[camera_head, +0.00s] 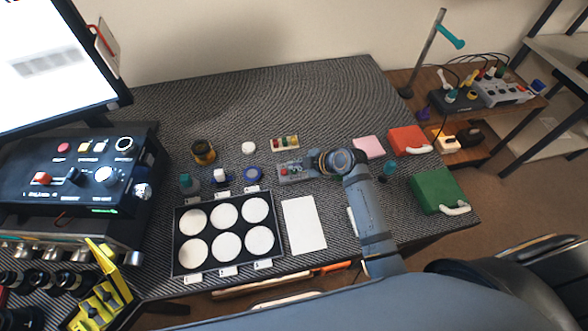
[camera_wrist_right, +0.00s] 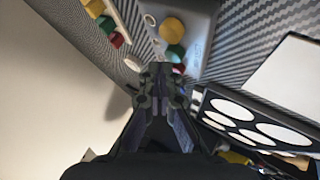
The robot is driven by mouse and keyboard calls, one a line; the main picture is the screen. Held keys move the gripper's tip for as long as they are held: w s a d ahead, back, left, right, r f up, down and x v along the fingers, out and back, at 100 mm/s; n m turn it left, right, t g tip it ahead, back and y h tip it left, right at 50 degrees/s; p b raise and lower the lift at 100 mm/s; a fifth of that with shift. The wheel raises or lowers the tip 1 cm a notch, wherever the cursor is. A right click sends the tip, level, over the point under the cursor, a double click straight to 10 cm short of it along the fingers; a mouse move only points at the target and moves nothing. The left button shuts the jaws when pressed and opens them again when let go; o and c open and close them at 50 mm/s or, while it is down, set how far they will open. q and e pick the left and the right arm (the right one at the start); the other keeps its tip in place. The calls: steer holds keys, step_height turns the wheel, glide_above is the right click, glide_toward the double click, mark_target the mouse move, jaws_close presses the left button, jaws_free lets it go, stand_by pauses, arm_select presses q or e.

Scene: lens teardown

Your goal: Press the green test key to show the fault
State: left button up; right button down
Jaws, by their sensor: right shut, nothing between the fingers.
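A small grey box with coloured keys (camera_head: 290,175) lies on the mat in the middle of the bench. In the right wrist view the box (camera_wrist_right: 203,35) shows a green key (camera_wrist_right: 177,52) between a yellow key (camera_wrist_right: 171,29) and a red key (camera_wrist_right: 180,68). My right gripper (camera_head: 311,164) is at the right end of the box, pointing at it. In the wrist view my right gripper (camera_wrist_right: 160,76) is shut and empty, its tips close to the keys. I cannot tell whether they touch. My left gripper is not in view.
A tray with white round pads (camera_head: 176,240) and a white sheet (camera_head: 304,224) lie in front. A small block of coloured pegs (camera_head: 285,142) is behind the box. Pink (camera_head: 368,147), red (camera_head: 408,140) and green (camera_head: 435,190) items lie right. A control console (camera_head: 75,195) stands left.

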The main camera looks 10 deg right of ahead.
steer(key=shift+f, duration=0.55)
stand_by(0.5)
steer(key=shift+r, duration=0.1)
steer(key=shift+r+p, duration=0.6)
steer(key=shift+r, duration=0.15)
steer(key=shift+r, duration=0.1)
step_height(320, 180, up, 5)
steer(key=p, duration=0.5)
stand_by(0.3)
stand_by(0.5)
